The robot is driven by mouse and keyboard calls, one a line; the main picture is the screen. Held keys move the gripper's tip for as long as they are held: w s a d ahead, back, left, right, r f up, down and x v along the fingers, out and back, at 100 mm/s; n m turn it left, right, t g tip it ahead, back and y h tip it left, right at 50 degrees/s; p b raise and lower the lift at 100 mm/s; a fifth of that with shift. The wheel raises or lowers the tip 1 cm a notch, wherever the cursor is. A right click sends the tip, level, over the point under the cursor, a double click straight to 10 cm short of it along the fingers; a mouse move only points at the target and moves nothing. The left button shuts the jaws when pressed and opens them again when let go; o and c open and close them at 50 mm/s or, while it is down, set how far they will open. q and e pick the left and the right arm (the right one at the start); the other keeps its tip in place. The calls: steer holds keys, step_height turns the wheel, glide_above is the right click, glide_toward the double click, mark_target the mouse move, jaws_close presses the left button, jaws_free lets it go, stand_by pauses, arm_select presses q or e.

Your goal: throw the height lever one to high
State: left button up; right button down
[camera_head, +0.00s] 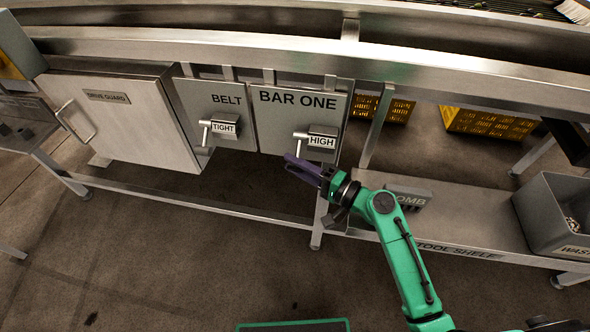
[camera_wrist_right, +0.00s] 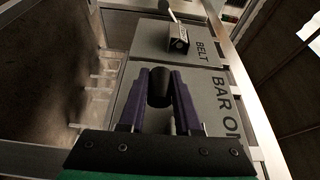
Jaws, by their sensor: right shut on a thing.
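The height lever (camera_head: 299,137) is on the grey BAR ONE panel (camera_head: 279,105), on a block with a plate reading HIGH (camera_head: 321,142). Its handle hangs down at the left of the block, and its lower end is hidden at my fingers. My right gripper (camera_head: 290,160) reaches it from the lower right with purple fingers. In the right wrist view my right gripper (camera_wrist_right: 161,80) is shut on a dark rounded knob (camera_wrist_right: 160,88), the lever's end. My left gripper is not in view.
The BELT panel (camera_head: 190,103) with its TIGHT lever (camera_head: 205,134) is close on the left. Further left is the DRIVE GUARD cover (camera_head: 125,125). The tool shelf (camera_head: 468,222) and a grey waste bin (camera_head: 553,222) are at the right. The floor below the panels is clear.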

steer(key=shift+d+f, duration=0.1)
steer(key=shift+f, duration=0.1)
steer(key=c, duration=0.6)
jaws_free()
steer(key=shift+r, duration=0.1)
steer(key=b+v, duration=0.2)
steer(key=v, duration=1.2)
steer(key=shift+d+b, duration=0.25)
steer(key=shift+b, duration=0.05)
steer(key=shift+s, duration=0.15)
